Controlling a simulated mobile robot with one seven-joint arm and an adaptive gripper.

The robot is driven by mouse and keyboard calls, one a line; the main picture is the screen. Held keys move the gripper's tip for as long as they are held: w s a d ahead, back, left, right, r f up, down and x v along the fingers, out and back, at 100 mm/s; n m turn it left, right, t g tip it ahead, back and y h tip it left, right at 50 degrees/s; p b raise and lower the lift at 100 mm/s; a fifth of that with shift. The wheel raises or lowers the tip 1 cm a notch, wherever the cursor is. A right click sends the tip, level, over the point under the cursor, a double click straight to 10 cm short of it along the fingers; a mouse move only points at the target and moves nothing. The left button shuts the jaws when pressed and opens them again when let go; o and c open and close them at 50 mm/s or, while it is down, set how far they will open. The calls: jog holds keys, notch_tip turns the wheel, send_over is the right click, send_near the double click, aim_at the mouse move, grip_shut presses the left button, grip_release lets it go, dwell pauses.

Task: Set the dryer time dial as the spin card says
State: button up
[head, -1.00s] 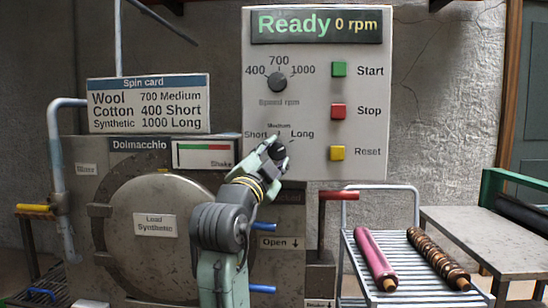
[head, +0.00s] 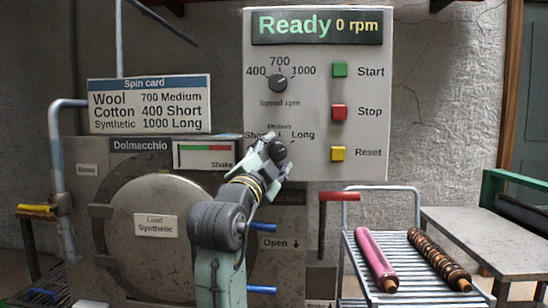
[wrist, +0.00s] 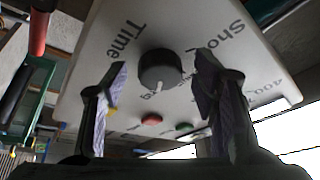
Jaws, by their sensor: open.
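The time dial (head: 279,150) is a dark round knob on the white panel, with Short at left, Medium above and Long at right. In the wrist view the dial (wrist: 160,70) stands between the two fingers of my open gripper (wrist: 162,85), with gaps on both sides. A white mark on the dial points toward the partly hidden letters "ng", apparently of Long. In the head view my gripper (head: 277,156) covers part of the dial. The spin card (head: 150,104) reads Wool 700 Medium, Cotton 400 Short, Synthetic 1000 Long. The load label (head: 156,225) reads Synthetic.
The speed dial (head: 278,83) sits above, its mark apparently toward 700. Start (head: 339,69), Stop (head: 338,111) and Reset (head: 337,153) buttons are at right. The display (head: 317,26) reads Ready 0 rpm. A red-handled lever (head: 338,196) stands below the panel.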

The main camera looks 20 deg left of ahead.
jog(key=v, duration=1.2)
dwell(0.4)
